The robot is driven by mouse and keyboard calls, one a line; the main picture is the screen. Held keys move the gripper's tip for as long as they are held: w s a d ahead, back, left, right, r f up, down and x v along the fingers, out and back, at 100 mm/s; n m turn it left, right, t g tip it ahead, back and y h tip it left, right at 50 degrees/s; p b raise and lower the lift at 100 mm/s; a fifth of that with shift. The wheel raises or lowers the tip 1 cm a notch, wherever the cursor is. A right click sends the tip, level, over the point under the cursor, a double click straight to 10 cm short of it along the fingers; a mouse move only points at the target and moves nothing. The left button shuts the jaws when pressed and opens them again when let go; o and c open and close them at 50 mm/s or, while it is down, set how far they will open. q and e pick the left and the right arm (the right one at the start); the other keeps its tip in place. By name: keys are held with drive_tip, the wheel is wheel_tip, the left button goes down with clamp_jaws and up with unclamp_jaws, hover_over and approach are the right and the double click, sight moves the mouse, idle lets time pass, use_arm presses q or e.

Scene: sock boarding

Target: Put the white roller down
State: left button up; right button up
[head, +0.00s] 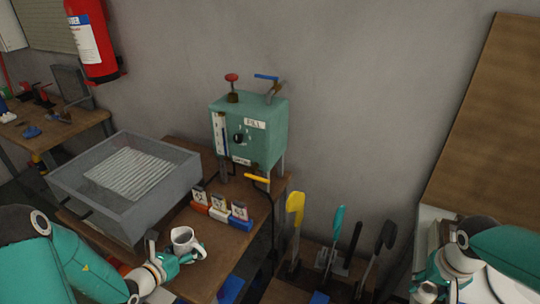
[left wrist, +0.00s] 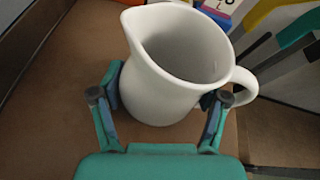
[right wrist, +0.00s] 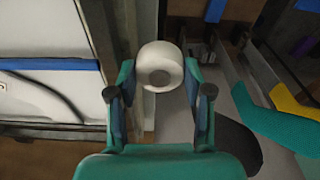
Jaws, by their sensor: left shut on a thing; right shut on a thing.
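The white roller (right wrist: 160,60) shows in the right wrist view as a pale round end with a grey centre, between the fingertips of my right gripper (right wrist: 160,82). My right gripper is shut on it, above a grey surface; I cannot tell whether the roller touches anything below. In the head view my right gripper (head: 428,290) is at the lower right, and the roller cannot be made out there. My left gripper (left wrist: 160,98) is shut on a white jug (left wrist: 165,95), one finger on each side. The jug (head: 187,242) is by the wooden table's front part in the head view.
A green fill box (head: 262,135) and a grey metal basin (head: 75,192) stand on the wooden table (head: 205,265). Coloured labelled blocks (head: 220,212) lie behind the jug. Upright yellow, teal and dark paddles (head: 338,235) stand left of my right gripper. A brown board (head: 490,120) leans at right.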

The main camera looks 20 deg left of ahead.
drive_tip(key=w+a+f+n, duration=0.1)
drive_tip(key=a+f+n, duration=0.1)
drive_tip(key=a+f, duration=0.65)
drive_tip(key=w+a+f+n, duration=0.25)
drive_tip(key=a+f, duration=0.35)
drive_tip(key=f, duration=0.6)
drive_tip(key=s+a+f+n, duration=0.1)
drive_tip(key=s+a+f, duration=0.1)
drive_tip(key=f, duration=0.5)
drive_tip(key=s+a+f+n, duration=0.1)
drive_tip(key=s+a+f, duration=0.2)
drive_tip(key=a+f, duration=0.2)
drive_tip(key=s+a+f+n+y, duration=0.1)
drive_tip(key=s+a+f, duration=0.2)
drive_tip(key=f, duration=0.7)
drive_tip(key=shift+s+a+f+n, duration=0.1)
drive_tip(key=shift+s+a+n, duration=0.15)
drive_tip(key=shift+a, duration=0.5)
drive_tip(key=shift+f, duration=2.4)
drive_tip(key=shift+f, duration=0.15)
drive_tip(key=o, duration=1.2)
